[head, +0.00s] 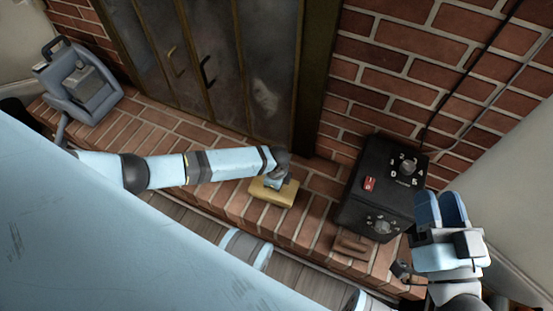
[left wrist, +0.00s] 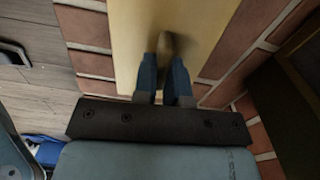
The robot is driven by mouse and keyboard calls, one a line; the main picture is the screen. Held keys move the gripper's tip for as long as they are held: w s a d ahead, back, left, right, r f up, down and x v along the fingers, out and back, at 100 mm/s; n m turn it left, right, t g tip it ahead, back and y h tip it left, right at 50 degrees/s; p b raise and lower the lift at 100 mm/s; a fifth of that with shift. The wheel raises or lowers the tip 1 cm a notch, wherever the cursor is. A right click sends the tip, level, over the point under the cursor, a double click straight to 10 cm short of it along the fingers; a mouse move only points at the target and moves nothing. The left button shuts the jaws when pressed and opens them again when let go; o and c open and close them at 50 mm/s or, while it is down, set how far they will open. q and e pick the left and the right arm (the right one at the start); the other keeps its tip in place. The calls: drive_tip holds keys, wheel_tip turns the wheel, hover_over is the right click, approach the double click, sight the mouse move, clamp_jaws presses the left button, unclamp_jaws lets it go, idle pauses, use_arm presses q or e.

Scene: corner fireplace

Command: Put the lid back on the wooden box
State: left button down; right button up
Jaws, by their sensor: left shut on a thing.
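A pale yellow wooden box (head: 270,194) sits on the brick hearth in the middle of the head view. Its flat wooden top (left wrist: 205,25) fills the upper middle of the left wrist view. My left gripper (head: 281,176) is over this top. In the left wrist view my left gripper (left wrist: 166,68) is shut on a small brown knob (left wrist: 167,44) at the top's middle. I cannot tell whether the lid rests fully on the box, because the seam is not clear.
A black box with dials (head: 380,190) stands to the right on the hearth. A small brown block (head: 352,246) lies in front of it. Glass fireplace doors (head: 225,65) rise behind the hearth.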

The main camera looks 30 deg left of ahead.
use_arm(q)
drive_tip(key=shift+f, duration=0.2)
use_arm(e)
drive_tip(key=shift+f, duration=0.1)
use_arm(q)
drive_tip(key=c, duration=1.1)
unclamp_jaws()
wheel_tip(320, 180, up, 7)
drive_tip(key=p, duration=0.3)
use_arm(e)
wheel_tip(320, 180, up, 4)
drive_tip(key=t, duration=0.1)
use_arm(q)
wheel_tip(320, 180, up, 7)
drive_tip(key=p, duration=0.2)
drive_tip(key=shift+p, duration=0.4)
use_arm(e)
drive_tip(key=f, duration=0.1)
drive_tip(key=d+f+g+h, duration=0.1)
drive_tip(key=f, duration=0.1)
drive_tip(key=d+f+h, duration=0.1)
drive_tip(key=f, duration=0.1)
drive_tip(key=shift+f+g, duration=0.15)
drive_tip(key=shift+g, duration=0.25)
use_arm(q)
drive_tip(key=shift+f, duration=0.1)
